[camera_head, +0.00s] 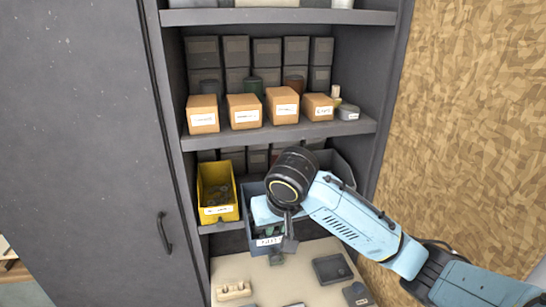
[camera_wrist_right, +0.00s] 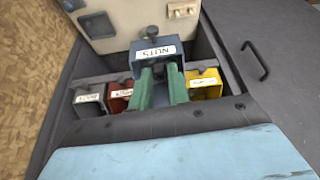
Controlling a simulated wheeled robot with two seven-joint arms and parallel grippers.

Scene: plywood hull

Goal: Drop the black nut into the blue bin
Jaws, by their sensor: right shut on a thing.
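The blue bin (camera_head: 267,243), labelled NUTS, sticks out over the shelf's front edge; it also shows in the right wrist view (camera_wrist_right: 140,68). My right gripper (camera_head: 288,238) points down at the bin, partly covering it. In the right wrist view its two green fingers (camera_wrist_right: 161,72) stand at the bin's opening, just behind the labelled front, with a narrow gap between them. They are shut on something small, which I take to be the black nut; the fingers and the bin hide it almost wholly. My left gripper is not in view.
A yellow bin (camera_head: 218,188) stands left of the blue one. A red bin (camera_wrist_right: 119,99) and a grey bin (camera_wrist_right: 90,105) stand on its other side. Below is a pale worktop (camera_head: 300,293) with a dark tray (camera_head: 332,268). Cardboard boxes (camera_head: 244,110) fill the shelf above.

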